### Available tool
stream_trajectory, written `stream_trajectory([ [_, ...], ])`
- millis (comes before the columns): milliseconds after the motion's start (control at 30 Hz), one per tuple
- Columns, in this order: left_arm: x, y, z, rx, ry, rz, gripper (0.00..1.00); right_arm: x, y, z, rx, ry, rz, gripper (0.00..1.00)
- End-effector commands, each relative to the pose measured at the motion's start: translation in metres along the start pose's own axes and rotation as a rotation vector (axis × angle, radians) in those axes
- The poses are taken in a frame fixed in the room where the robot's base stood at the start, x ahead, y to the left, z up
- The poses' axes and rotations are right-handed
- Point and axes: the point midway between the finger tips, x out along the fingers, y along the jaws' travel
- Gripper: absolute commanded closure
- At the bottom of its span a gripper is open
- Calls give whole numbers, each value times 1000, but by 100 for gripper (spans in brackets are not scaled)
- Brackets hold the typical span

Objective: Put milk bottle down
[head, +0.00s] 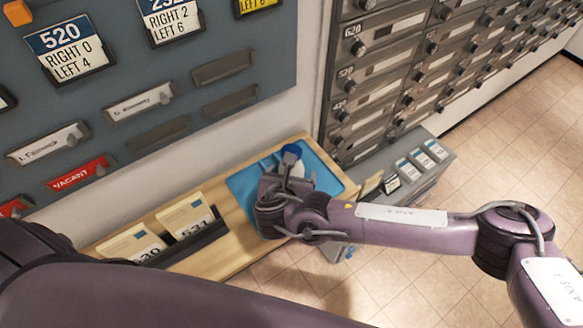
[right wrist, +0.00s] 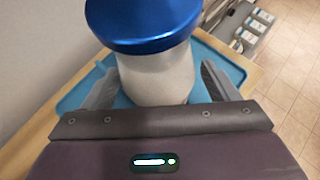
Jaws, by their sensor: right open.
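The milk bottle (right wrist: 158,75) has a blue cap and a whitish body. It stands upright on a blue mat (right wrist: 222,60) in the right wrist view. In the head view its blue cap (head: 291,150) shows behind my right gripper, over the blue mat (head: 325,179). My right gripper (right wrist: 160,85) is open, with one finger on each side of the bottle; gaps show between fingers and bottle. In the head view my right gripper (head: 284,170) hides much of the bottle. My left arm crosses the lower left of the head view, but its gripper is out of view.
The mat lies on a wooden shelf (head: 233,164) against the wall. Card holders (head: 165,240) stand on the shelf to the left. A blue-grey board (head: 215,100) with name plates hangs above. Metal mailboxes (head: 380,90) and a grey card tray (head: 420,170) are to the right.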

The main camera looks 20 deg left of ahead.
Motion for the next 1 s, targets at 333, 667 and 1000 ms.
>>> stream_trajectory([
  [333, 0, 0, 0, 0, 1, 0, 64, 3, 0, 0, 1, 0, 1, 29],
  [667, 0, 0, -1, 0, 2, 0, 64, 3, 0, 0, 1, 0, 1, 73],
  [1000, 0, 0, -2, 0, 3, 0, 64, 2, 0, 2, 3, -1, 1, 91],
])
